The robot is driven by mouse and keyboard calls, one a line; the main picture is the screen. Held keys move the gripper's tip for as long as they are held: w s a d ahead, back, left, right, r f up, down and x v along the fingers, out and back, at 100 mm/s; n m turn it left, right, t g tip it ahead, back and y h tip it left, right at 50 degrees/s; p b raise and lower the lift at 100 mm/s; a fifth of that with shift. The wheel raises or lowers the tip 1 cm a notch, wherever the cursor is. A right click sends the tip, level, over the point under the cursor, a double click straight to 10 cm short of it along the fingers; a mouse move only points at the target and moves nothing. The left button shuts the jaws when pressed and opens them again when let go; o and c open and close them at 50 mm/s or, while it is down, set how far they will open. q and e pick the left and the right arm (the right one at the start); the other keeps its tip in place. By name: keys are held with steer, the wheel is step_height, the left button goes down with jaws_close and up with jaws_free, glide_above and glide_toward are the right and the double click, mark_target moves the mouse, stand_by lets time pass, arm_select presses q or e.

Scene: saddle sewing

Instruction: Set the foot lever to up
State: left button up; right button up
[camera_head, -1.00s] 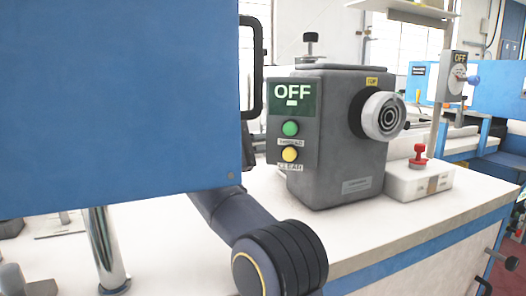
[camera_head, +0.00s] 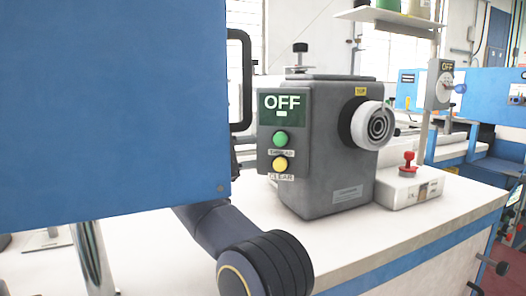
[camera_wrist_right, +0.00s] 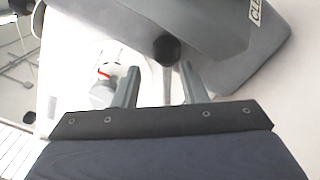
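A lever with a dark ball knob (camera_wrist_right: 167,48) and a thin grey stem shows in the right wrist view, beside a grey machine body; it looks like the foot lever. My right gripper (camera_wrist_right: 159,80) is open, with its two grey fingers apart on either side of the stem. I cannot tell whether either finger touches it. In the head view, the grey machine housing (camera_head: 345,150) stands on the white table with its panel reading OFF. A dark arm of mine runs behind a large blue panel (camera_head: 110,110), which hides the gripper and lever there. My left gripper is not in view.
A handwheel (camera_head: 373,125) sticks out of the housing's right side. A white box with a red knob (camera_head: 408,165) stands to its right. A grey switch box (camera_head: 440,85) is mounted on a post behind. The white tabletop (camera_head: 400,230) in front is clear.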

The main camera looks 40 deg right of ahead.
steer(key=v, duration=0.6)
steer(key=shift+w+f+p, duration=0.2)
steer(key=shift+p, duration=0.2)
